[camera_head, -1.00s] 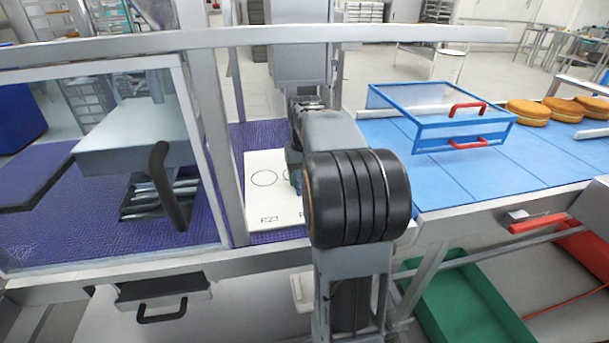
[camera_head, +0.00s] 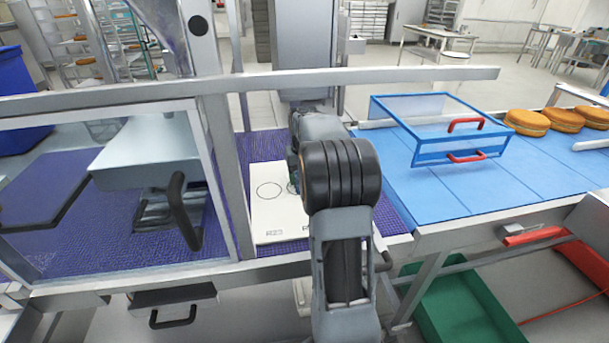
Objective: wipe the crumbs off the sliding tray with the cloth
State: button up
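A grey metal tray (camera_head: 150,155) with a black handle (camera_head: 182,212) sits behind a clear panel at left, over a purple textured belt. It may be the sliding tray; I cannot be sure. No crumbs can be made out on it at this size. I see no cloth. My arm fills the middle of the view and reaches away from me beside a white board with printed circles (camera_head: 278,218). The arm hides my gripper, so its fingers and anything in them are out of sight.
A metal rail (camera_head: 420,77) crosses above the belt. A blue-framed clear guard (camera_head: 405,125) with red handles stands over the blue belt (camera_head: 450,185), near several brown filled rounds (camera_head: 527,122). A black-handled drawer (camera_head: 173,305) and a green bin (camera_head: 455,298) are below.

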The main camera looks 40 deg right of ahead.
jog(key=shift+w+d+f+p, duration=0.1)
jog(key=shift+w+d+p, duration=0.2)
jog(key=shift+w+p, duration=0.35)
jog(key=shift+w+d+r+p, duration=0.1)
jog(key=shift+w+d+p, duration=0.25)
jog(key=shift+w+p, duration=0.35)
jog(key=shift+w+d+f+p, duration=0.1)
jog(key=shift+w+d+p, duration=0.2)
jog(key=shift+w+p, duration=0.35)
jog(key=shift+w+d+r+p, duration=0.2)
jog(key=shift+w+d+p, duration=0.15)
jog(key=shift+w+p, duration=0.55)
jog(key=shift+w+d+f+p, duration=0.15)
jog(key=shift+w+d+p, duration=0.3)
jog(key=shift+w+p, duration=0.4)
jog(key=shift+s, duration=0.1)
